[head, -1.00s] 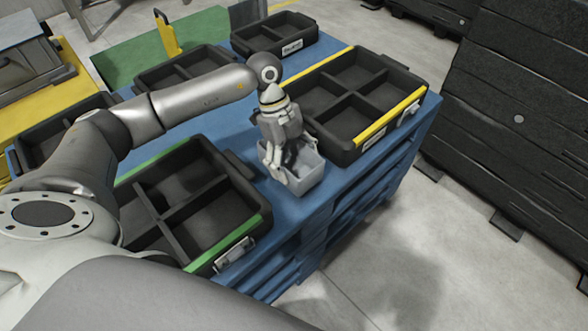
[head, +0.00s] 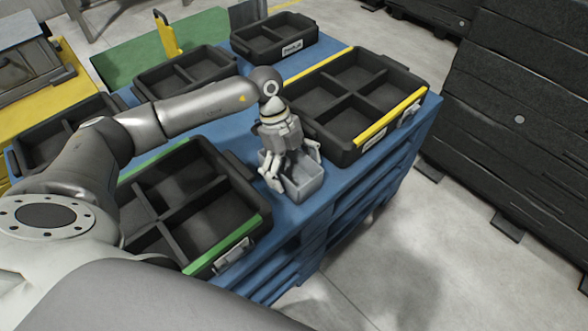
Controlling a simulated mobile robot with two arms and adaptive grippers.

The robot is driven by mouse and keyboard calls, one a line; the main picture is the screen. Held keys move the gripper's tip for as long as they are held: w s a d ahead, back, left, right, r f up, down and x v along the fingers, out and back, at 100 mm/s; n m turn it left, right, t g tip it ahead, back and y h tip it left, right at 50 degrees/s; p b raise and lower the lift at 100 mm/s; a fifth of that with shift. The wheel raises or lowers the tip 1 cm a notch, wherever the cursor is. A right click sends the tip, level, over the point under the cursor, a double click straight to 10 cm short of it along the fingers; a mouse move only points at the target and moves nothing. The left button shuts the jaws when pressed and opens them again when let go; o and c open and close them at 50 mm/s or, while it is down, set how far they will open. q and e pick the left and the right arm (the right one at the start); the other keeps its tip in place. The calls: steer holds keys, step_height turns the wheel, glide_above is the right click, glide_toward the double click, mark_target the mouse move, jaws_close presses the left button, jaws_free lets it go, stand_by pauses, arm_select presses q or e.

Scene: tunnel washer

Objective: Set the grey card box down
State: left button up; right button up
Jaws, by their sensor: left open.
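The grey card box (head: 304,186) is a small open-topped box. It stands upright on the blue surface (head: 337,185) between the green-edged tray and the yellow-edged tray, near the front edge. My left gripper (head: 293,181) is right above it, pointing down. Its fingers are spread open around the box's upper part; I cannot tell whether they touch the walls. The inside of the box is partly hidden by the gripper. My right gripper does not show.
A black divided tray with a green edge (head: 256,227) is left of the box. A black divided tray with a yellow edge (head: 398,112) is behind it to the right. More black trays (head: 273,37) stand farther back. Grey floor (head: 400,250) lies beyond the front edge.

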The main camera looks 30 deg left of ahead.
arm_select(q)
steer(key=shift+a+r, duration=0.1)
steer(key=shift+r, duration=0.1)
steer(key=p+v, duration=0.1)
steer(key=v, duration=1)
steer(key=shift+r+p, duration=0.35)
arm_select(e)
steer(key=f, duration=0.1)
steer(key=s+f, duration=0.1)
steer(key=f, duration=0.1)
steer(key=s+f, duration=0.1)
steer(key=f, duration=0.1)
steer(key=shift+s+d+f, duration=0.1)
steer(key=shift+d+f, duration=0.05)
